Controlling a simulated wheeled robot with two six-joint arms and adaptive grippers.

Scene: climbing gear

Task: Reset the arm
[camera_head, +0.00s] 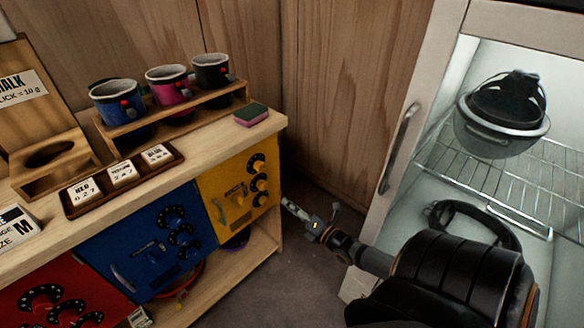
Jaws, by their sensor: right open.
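My right gripper (304,217) reaches in from the lower right on its dark, padded arm. It is open and empty, over the gap between the wooden counter and the white cabinet. Its tips are near the right end of the counter, just right of the yellow locker door (240,187). The large forearm hides part of the cabinet's lower area. My left gripper does not show.
The wooden counter (226,147) carries a rack of cups (168,84), a green sponge (251,115) and a tray of labelled blocks (123,174). At right, the glass-fronted cabinet (411,100) holds a helmet (503,114) on a wire shelf. Dark floor lies between.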

